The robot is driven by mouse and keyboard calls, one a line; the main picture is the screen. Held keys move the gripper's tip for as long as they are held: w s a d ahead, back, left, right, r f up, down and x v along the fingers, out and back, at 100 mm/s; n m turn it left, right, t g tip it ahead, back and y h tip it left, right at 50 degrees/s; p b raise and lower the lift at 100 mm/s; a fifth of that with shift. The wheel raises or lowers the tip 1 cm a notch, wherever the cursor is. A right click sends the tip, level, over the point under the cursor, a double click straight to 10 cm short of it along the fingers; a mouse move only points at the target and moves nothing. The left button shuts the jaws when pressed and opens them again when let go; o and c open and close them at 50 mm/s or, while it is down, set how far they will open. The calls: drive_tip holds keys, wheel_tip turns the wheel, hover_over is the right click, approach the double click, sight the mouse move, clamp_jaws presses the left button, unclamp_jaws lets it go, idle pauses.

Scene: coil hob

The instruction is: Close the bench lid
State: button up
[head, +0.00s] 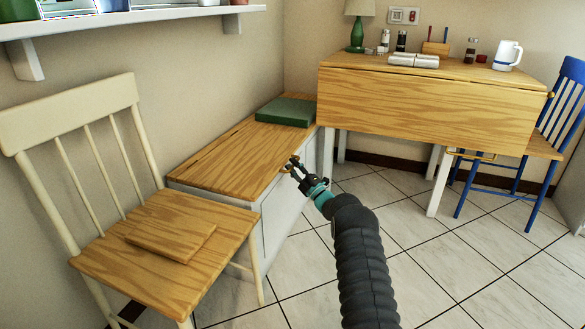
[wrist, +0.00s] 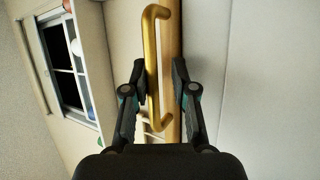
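The bench (head: 225,160) stands along the wall, with a wood-grain lid and white sides. Its lid looks flat on the box in the head view; a small gap cannot be ruled out. My gripper (head: 292,166) is at the lid's front edge. In the wrist view, a brass bar handle (wrist: 153,40) on a wooden edge (wrist: 174,30) lies between my gripper's fingers (wrist: 160,80). The fingers are open, with space on both sides of the handle. In the head view my gripper hides the handle.
A green box-like object (head: 287,111) lies on the bench's far end. A cream chair (head: 170,225) with a loose board on its seat stands at left. A drop-leaf table (head: 430,105) and a blue chair (head: 540,150) stand at right. Tiled floor is open in front.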

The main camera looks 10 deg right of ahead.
drive_tip(key=shift+s+d+f, duration=0.1)
drive_tip(key=v, duration=1.1)
drive_tip(key=shift+s, duration=0.4)
drive_tip(key=shift+d+f, duration=0.15)
